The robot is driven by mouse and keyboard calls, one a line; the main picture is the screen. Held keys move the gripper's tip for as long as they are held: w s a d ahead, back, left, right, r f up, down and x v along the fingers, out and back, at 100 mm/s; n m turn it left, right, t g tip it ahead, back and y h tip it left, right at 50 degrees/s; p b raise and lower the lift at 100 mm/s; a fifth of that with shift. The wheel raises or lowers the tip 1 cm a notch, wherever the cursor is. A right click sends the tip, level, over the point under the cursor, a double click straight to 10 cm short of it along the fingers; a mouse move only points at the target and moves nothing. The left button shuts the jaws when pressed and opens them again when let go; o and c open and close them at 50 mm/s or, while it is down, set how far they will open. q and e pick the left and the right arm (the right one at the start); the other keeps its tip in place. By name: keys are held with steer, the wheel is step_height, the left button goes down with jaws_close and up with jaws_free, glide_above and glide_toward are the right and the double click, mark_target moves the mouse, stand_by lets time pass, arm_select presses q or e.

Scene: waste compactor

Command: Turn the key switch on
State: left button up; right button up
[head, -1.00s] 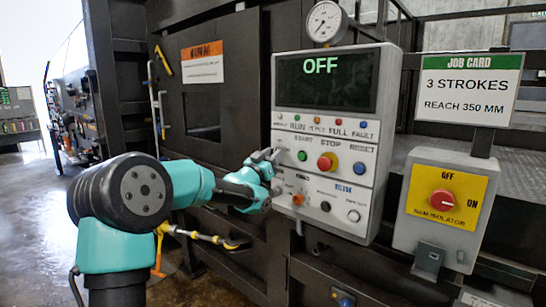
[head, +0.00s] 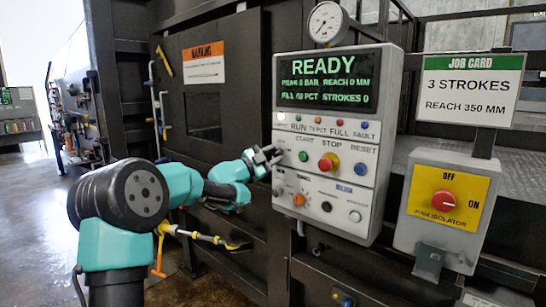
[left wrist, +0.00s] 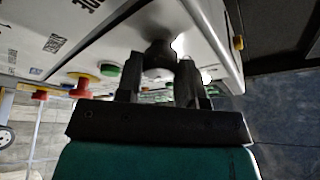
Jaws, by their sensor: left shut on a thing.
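The grey control panel (head: 345,225) faces me, with a lit screen (head: 326,82) reading READY in green. My left gripper (head: 267,160) is at the panel's left edge, beside the START button. In the left wrist view, my gripper (left wrist: 160,85) has its two fingers around a dark round key switch (left wrist: 158,55) on the panel face, shut on it. In the head view the gripper mostly hides the key switch, and its exact angle is hard to read. My right gripper is not in view.
The red STOP button (head: 328,163) and green START button (head: 303,156) are close to the right of the gripper. A grey isolator box (head: 438,240) with a red knob (head: 444,200) stands further right, below a job card (head: 470,92). A gauge (head: 327,22) tops the panel.

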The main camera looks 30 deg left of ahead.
arm_select(q)
steer(key=shift+m, duration=0.5)
steer(key=o, duration=0.9)
steer(key=v, duration=1.7)
steer(key=shift+s+a+r, duration=0.1)
steer(key=shift+s+a, duration=0.05)
steer(key=shift+a, duration=0.05)
